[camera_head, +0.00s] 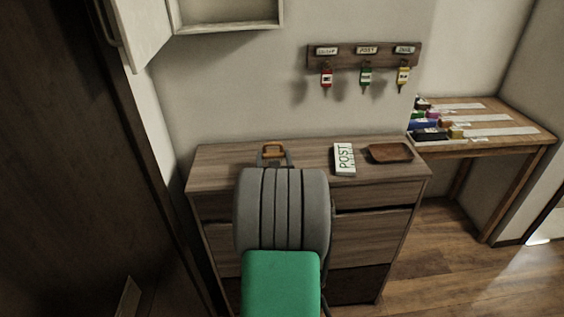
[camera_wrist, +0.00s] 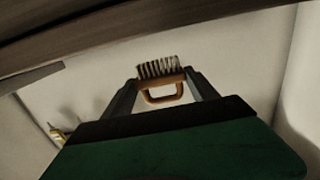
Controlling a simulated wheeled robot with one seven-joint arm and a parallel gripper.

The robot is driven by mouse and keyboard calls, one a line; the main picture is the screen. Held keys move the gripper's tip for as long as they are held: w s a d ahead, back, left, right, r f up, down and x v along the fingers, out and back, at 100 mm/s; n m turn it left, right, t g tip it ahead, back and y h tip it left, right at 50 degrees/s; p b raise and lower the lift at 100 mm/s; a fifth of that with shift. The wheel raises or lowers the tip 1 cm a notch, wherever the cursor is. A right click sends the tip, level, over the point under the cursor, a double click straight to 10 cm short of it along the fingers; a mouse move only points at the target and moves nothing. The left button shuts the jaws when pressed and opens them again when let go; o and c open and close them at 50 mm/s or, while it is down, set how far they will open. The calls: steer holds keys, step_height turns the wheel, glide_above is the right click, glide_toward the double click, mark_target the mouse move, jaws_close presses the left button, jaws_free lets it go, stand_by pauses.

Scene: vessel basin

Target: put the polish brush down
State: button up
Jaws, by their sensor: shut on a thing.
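The polish brush (camera_wrist: 160,95) has an orange-brown loop handle and a row of pale and dark bristles. My gripper (camera_wrist: 161,88) is shut on it, with one dark finger on each side, in the wrist view. My arm hides much of the gripper and the dresser's front. The wrist view shows a strip of wall between the bristles and the brown wooden edge; I cannot tell the brush's exact height.
A white and green POST box (camera_head: 344,159) and a brown tray (camera_head: 390,153) are on the dresser's right half. A key rack (camera_head: 364,55) hangs above. An open wall cabinet (camera_head: 228,14) is upper left; a side table (camera_head: 500,118) holds coloured items at right.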

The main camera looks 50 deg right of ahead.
step_height(320, 180, down, 3)
steer(key=shift+d+r, duration=0.1)
steer(key=shift+s, duration=0.1)
steer(key=shift+f, duration=0.35)
steer(key=o, duration=1.3)
steer(key=shift+o, duration=0.2)
steer(key=shift+r, duration=0.1)
